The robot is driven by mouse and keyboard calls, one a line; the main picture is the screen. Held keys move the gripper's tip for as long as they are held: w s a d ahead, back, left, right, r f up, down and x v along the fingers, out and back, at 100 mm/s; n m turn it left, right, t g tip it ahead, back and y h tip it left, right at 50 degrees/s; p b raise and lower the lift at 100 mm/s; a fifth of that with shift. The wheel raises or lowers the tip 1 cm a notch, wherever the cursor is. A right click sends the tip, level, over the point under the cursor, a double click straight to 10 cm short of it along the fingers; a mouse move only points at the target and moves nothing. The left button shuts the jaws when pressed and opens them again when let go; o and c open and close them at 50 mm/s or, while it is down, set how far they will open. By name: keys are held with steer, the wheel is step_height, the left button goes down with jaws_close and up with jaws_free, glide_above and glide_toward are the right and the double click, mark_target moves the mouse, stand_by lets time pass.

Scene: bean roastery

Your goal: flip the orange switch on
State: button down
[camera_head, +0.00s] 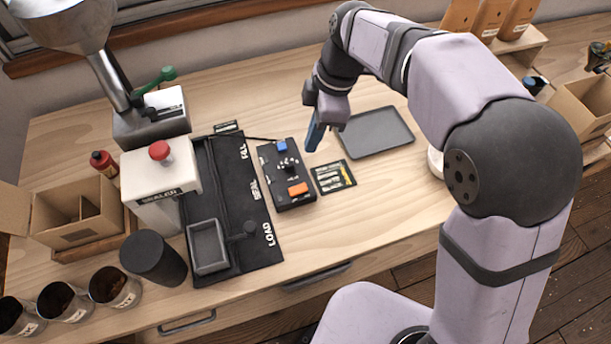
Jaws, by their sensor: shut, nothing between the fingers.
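The orange switch (298,189) sits at the near end of a black control box (272,167) on the wooden table. Whether it is on or off cannot be told at this size. A blue switch (281,146) is at the far end of the same box, with a dark knob (287,163) between them. My gripper (311,147) points down with its blue fingers shut and empty. In the picture it is up and to the right of the orange switch, apart from it, just right of the box. Its exact height cannot be told.
A card with yellow markings (333,177) lies right of the box, and a grey tray (377,133) lies beyond it. Left are a black mat (226,168) and a white sealer with a red button (160,151). Bare table lies in front of the box.

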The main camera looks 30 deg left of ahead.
steer(key=n, duration=0.3)
steer(key=shift+s+d, duration=0.2)
steer(key=shift+f, duration=0.1)
steer(key=p, duration=0.5)
glide_above(302, 187)
steer(key=f, duration=1.2)
steer(key=shift+w+d, duration=0.2)
steer(key=shift+d, duration=0.1)
steer(key=shift+f, duration=0.75)
steer(key=shift+w, duration=0.1)
